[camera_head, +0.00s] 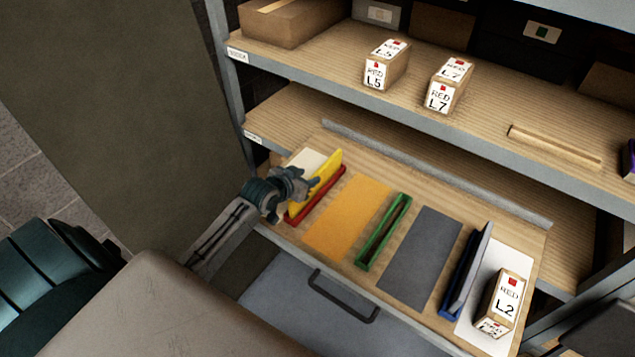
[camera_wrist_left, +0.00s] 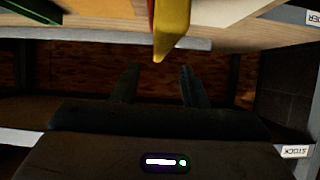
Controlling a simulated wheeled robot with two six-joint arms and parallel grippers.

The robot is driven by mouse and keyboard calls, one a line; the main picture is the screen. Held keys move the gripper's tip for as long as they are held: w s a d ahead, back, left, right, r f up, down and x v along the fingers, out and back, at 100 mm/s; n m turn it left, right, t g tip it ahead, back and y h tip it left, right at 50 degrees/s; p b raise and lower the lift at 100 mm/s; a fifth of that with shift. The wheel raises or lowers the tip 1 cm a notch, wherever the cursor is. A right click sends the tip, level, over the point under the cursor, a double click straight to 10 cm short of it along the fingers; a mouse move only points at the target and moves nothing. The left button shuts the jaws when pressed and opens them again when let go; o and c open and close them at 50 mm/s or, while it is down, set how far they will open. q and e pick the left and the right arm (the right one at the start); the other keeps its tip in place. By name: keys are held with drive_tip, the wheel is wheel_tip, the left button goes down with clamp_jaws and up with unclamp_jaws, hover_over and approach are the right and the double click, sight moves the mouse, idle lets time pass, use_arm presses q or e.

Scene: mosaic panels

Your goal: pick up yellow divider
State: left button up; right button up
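The yellow divider (camera_head: 327,167) stands at the red holder (camera_head: 327,194) on the left part of the sloped wooden board. Its lower part is partly hidden by my left gripper (camera_head: 300,184), which is close beside it. In the left wrist view the yellow divider (camera_wrist_left: 172,30) hangs into the picture from the top, its near corner just beyond the fingertips. The fingers of my left gripper (camera_wrist_left: 158,78) are spread with an empty gap between them. Whether a finger touches the divider cannot be told. My right gripper is not in view.
The board also bears an orange panel (camera_head: 347,217), an empty green holder (camera_head: 383,232), a dark grey panel (camera_head: 421,257), a blue holder (camera_head: 453,298) with a grey divider, and box L2 (camera_head: 505,298). Boxes L5 (camera_head: 386,65) and L7 (camera_head: 449,85) stand on the shelf above.

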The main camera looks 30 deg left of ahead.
sight(315, 175)
use_arm(q)
drive_tip(key=shift+w+f, duration=0.35)
drive_tip(key=shift+w, duration=0.3)
drive_tip(key=p+x, duration=0.1)
drive_tip(key=x, duration=0.3)
drive_tip(key=shift+s+f, duration=0.1)
drive_tip(key=shift+f, duration=0.05)
drive_tip(key=shift+w+d+f, duration=0.1)
drive_tip(key=shift+w+f, duration=0.15)
drive_tip(key=shift+w, duration=0.1)
clamp_jaws()
